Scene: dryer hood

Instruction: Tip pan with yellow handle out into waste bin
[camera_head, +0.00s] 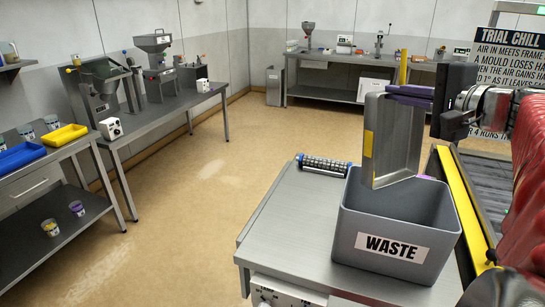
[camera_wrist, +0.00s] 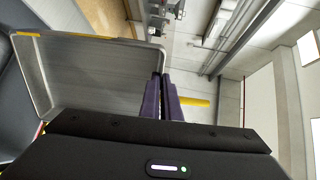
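My gripper (camera_head: 408,96) has purple fingers shut on the pan near the handle. In the wrist view the pan (camera_wrist: 90,75) fills the left, the fingers (camera_wrist: 162,98) are close together, and the handle (camera_wrist: 195,102) shows past them. The grey waste bin (camera_head: 350,240), labelled WASTE, stands below. The pan's lower end overlaps the bin's opening in the picture. I see no contents in the pan; the bin's floor is hidden.
The bin stands on a steel table (camera_head: 290,225). A roller-like strip (camera_head: 323,166) lies at its far edge. A yellow-edged conveyor (camera_head: 462,205) runs close to the bin's right. Benches with machines (camera_head: 155,100) line the left wall. The floor (camera_head: 220,180) between is clear.

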